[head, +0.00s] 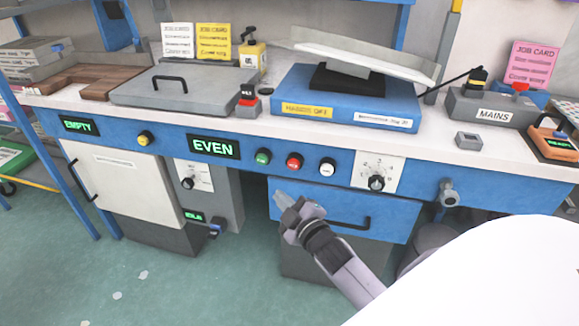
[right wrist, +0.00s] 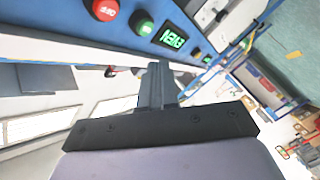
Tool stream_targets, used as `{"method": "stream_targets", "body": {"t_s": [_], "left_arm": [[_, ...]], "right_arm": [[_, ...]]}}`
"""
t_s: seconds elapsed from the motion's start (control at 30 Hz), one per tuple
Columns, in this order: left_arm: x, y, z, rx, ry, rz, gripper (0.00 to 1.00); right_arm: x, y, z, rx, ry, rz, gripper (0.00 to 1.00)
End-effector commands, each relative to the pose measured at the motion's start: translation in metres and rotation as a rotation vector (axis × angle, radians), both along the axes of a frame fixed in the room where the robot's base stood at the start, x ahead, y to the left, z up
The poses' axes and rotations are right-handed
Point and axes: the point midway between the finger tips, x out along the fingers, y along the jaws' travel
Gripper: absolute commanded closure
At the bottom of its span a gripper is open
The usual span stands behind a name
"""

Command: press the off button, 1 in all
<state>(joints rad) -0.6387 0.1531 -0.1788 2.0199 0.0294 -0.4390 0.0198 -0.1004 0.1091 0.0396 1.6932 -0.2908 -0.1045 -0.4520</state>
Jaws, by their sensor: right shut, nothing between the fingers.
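A red round button (head: 294,161) sits on the blue front panel, between a green button (head: 263,156) and a white button (head: 327,167). I take the red one as the off button; its small lettering is hard to read. In the right wrist view the red button (right wrist: 105,10) is at the top edge, with the green button (right wrist: 142,23) beside it. My right gripper (head: 283,200) is shut and empty, in front of the blue drawer and below the red button, apart from it. It also shows in the right wrist view (right wrist: 158,68). My left gripper is not in view.
The panel also holds a display reading EVEN (head: 213,147), a yellow button (head: 145,138) and a rotary dial (head: 376,182). A drawer handle (head: 335,222) juts out near my right gripper. A blue machine (head: 345,97) stands on the worktop above. The floor at left is mostly clear.

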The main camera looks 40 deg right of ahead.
Motion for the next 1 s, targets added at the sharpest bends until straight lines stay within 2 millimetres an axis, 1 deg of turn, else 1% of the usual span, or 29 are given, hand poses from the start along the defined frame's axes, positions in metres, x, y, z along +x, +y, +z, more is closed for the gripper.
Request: {"method": "stream_targets", "body": {"t_s": [0.2, 0.37, 0.73, 0.9, 1.0], "left_arm": [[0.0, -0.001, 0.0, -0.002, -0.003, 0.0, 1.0], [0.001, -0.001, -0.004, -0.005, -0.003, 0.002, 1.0], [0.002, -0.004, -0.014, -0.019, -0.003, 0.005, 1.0], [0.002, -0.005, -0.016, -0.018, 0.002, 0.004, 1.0], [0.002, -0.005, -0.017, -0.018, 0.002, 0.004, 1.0]], "right_arm": [[0.001, -0.001, 0.0, 0.0, 0.0, 0.0, 1.0], [0.008, -0.009, -0.001, -0.001, -0.001, 0.002, 1.0], [0.041, -0.049, -0.001, -0.002, -0.001, 0.0, 1.0], [0.052, -0.061, -0.001, -0.001, 0.001, 0.001, 1.0], [0.055, -0.065, 0.0, 0.001, 0.001, 0.001, 1.0]]}}
